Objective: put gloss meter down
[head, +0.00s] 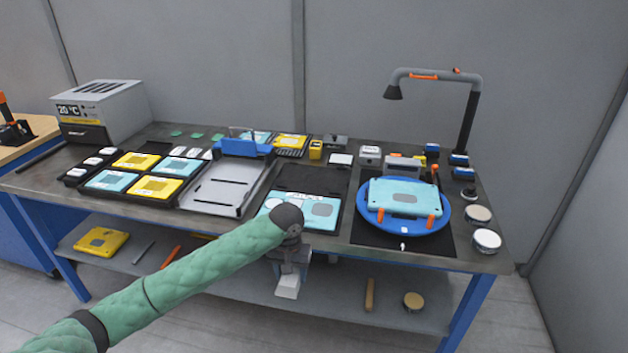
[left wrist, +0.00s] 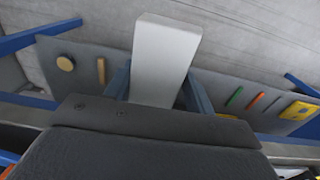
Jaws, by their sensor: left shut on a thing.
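My left gripper (head: 289,272) hangs in front of the bench's front edge, pointing down, below the level of the bench top. It is shut on a pale grey block (head: 287,288), which I take to be the gloss meter. In the left wrist view the block (left wrist: 164,55) is long and plain and sits between the two dark blue-grey fingers (left wrist: 158,92). It touches nothing else that I can see. The block's upper part is hidden by the gripper in the head view. My right gripper is not in view.
The grey bench top (head: 478,258) carries a black tray (head: 312,178), a light grey tray (head: 215,190), a blue turntable (head: 372,215) with a cyan panel, and round tins (head: 487,240) at right. A lower shelf (head: 340,295) lies below, with a few loose items.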

